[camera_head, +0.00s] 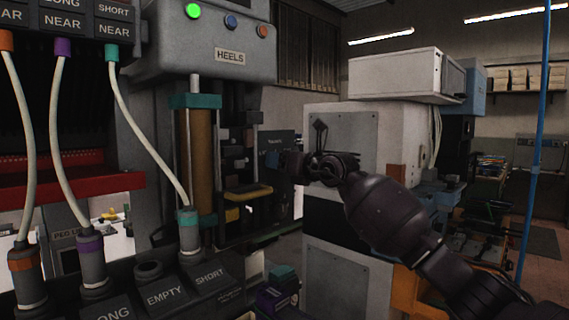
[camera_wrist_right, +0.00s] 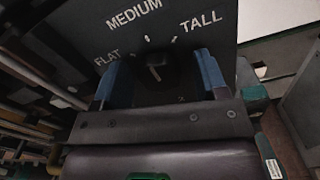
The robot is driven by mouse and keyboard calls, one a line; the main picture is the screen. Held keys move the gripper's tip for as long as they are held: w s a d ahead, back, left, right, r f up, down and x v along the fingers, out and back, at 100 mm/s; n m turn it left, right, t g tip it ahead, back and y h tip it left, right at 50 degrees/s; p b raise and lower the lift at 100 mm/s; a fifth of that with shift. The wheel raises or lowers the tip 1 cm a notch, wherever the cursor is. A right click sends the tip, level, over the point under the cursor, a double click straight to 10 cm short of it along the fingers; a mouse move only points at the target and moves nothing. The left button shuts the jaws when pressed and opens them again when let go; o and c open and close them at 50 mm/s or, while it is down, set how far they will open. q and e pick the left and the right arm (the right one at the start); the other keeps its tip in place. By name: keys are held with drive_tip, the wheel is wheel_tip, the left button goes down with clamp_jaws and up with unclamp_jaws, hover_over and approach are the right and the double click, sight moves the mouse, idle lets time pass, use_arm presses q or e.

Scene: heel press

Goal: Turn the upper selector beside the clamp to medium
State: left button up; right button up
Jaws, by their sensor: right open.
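The upper selector is a small dark knob (camera_wrist_right: 155,60) with a pale pointer mark, low on a dark panel (camera_wrist_right: 200,40) lettered FLAT, MEDIUM and TALL in the right wrist view. Its exact setting is hard to tell. My right gripper (camera_head: 284,160) is open in front of this panel, which shows dark and edge-on in the head view (camera_head: 279,143). In the right wrist view its blue-tipped fingers (camera_wrist_right: 160,72) stand on either side of the knob; whether they touch it is unclear. The clamp cannot be made out surely. My left gripper is not in view.
The grey press (camera_head: 200,55) marked HEELS, with a lit green button (camera_head: 193,10), stands left of my gripper. Cables (camera_head: 145,135) run to plugs at the front left. A light grey cabinet (camera_head: 340,245) stands just behind my right arm.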

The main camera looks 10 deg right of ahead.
drive_tip(key=b+v, duration=0.1)
drive_tip(key=v, duration=0.9)
drive_tip(key=shift+s+d, duration=0.2)
drive_tip(key=shift+s, duration=0.15)
